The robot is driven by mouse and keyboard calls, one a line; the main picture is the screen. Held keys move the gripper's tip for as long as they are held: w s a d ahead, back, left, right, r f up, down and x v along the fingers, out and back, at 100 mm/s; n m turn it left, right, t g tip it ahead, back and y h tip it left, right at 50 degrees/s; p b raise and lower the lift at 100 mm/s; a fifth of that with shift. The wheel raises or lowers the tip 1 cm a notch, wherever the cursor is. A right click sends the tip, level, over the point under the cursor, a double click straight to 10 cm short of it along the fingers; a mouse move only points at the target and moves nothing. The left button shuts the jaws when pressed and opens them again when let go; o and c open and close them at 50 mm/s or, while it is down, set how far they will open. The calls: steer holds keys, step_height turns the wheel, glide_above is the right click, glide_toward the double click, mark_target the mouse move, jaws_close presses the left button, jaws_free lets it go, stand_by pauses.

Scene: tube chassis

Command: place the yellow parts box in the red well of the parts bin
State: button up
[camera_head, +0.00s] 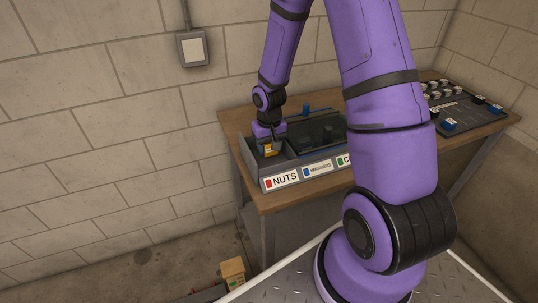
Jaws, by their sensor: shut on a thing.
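The yellow parts box (269,151) is small in the head view, at the left end of the parts bin (298,164). My gripper (270,146) points down and is shut on it. The box is at or just inside the left well, behind the label "NUTS" with a red mark (282,180). I cannot tell whether it touches the well's floor. A label with a blue mark (318,168) fronts the middle well. A third label with a green mark is partly hidden by my arm, as is the bin's right end.
The bin stands on a wooden workbench (229,124) against a block wall. A dark tray with several switches or knobs (460,105) lies at the bench's right. A wall switch plate (193,48) is above left. A small cardboard box (232,271) is on the floor.

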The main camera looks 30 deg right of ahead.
mark_target(269, 161)
steer(key=shift+f, duration=1.9)
steer(key=shift+f, duration=0.1)
steer(key=o, duration=1)
steer(key=shift+c, duration=0.2)
